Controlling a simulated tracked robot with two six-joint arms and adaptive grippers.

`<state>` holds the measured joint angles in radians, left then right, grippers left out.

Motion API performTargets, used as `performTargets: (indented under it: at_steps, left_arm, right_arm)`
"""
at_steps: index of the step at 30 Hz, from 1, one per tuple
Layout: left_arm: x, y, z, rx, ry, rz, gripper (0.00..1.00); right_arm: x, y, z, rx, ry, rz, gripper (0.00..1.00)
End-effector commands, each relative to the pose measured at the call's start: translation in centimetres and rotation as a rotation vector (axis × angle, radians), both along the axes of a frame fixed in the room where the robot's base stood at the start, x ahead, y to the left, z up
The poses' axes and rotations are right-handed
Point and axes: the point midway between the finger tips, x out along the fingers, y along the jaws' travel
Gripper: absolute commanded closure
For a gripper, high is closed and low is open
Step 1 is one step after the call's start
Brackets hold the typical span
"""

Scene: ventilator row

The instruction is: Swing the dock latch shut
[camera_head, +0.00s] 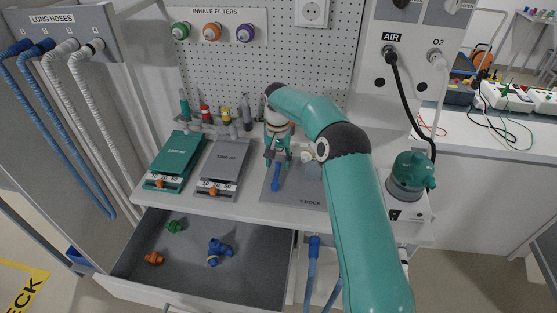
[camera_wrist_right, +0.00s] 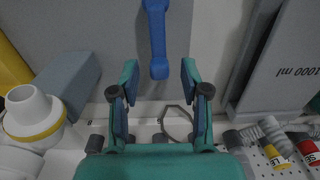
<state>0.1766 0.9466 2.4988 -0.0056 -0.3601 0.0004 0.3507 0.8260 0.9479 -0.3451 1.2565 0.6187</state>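The blue latch bar (camera_head: 277,180) sits over the grey dock plate (camera_head: 308,192), just below my right gripper. In the right wrist view the blue bar (camera_wrist_right: 157,38) points toward me, its rounded end between or just beyond the fingertips. My right gripper (camera_head: 277,154) points down over the dock; in the wrist view its fingers (camera_wrist_right: 159,78) stand apart with a gap on both sides of the bar. I cannot tell whether either finger touches it. My arm hides part of the dock's right side. My left gripper is not in view.
Left of the dock are a green panel (camera_head: 175,160) and a grey panel (camera_head: 220,166). A white fitting with a yellow ring (camera_wrist_right: 34,115) is beside the gripper. An open drawer (camera_head: 200,252) holds coloured fittings. A green-topped device (camera_head: 411,174) stands right.

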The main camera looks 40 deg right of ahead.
Motion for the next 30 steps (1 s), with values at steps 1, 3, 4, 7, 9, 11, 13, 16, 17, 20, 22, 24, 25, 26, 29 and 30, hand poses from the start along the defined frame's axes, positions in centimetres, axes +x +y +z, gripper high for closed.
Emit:
performTargets:
  at_steps: [1, 3, 4, 7, 9, 11, 13, 16, 17, 20, 22, 24, 25, 26, 29, 30]
  left_arm:
    - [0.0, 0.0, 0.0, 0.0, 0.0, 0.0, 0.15]
    - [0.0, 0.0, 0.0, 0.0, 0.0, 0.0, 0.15]
    - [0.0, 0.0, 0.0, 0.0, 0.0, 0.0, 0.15]
    - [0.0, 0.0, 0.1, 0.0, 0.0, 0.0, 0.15]
    - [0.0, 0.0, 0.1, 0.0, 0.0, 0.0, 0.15]
    - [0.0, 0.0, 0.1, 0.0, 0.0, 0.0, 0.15]
    - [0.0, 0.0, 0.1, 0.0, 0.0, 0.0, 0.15]
    - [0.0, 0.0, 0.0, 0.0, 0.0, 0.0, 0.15]
    - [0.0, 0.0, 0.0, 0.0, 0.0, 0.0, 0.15]
    - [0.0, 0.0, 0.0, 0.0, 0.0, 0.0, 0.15]
    - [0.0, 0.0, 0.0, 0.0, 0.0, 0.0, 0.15]
    - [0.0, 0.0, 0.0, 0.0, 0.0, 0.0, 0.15]
    - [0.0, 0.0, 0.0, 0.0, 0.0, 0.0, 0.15]
    - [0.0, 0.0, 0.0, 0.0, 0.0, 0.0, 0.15]
    - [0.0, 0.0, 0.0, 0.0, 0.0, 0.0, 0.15]
    - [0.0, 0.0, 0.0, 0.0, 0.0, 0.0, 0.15]
  right_arm:
    - [0.0, 0.0, -0.1, 0.0, 0.001, 0.0, 0.54]
    - [-0.1, 0.0, -0.1, 0.001, 0.002, 0.001, 0.54]
    - [-0.1, 0.0, 0.0, 0.001, 0.002, 0.001, 0.54]
    - [0.0, 0.0, 0.4, 0.0, 0.003, 0.001, 0.54]
    - [0.0, 0.0, 1.0, 0.0, 0.001, 0.001, 0.54]
    - [0.0, 0.0, 1.7, 0.0, 0.0, 0.001, 0.54]
    - [0.1, 0.0, 2.9, 0.0, -0.001, 0.001, 0.54]
    - [0.1, 0.0, 5.0, -0.001, -0.003, 0.0, 0.54]
    - [0.1, 0.0, 5.6, 0.0, -0.003, 0.0, 0.54]
    - [0.2, 0.0, 7.8, -0.001, -0.005, 0.001, 0.54]
    - [0.1, 0.1, 9.2, 0.0, -0.003, 0.0, 0.54]
    - [0.2, 0.0, 9.9, 0.0, -0.001, 0.0, 0.54]
    - [0.2, 0.0, 10.2, 0.0, 0.0, 0.0, 0.54]
    - [0.2, 0.0, 10.5, -0.001, -0.001, 0.0, 0.54]
    - [0.1, 0.0, 11.3, -0.001, -0.001, 0.001, 0.54]
    - [0.1, 0.0, 11.5, -0.001, 0.001, 0.001, 0.54]
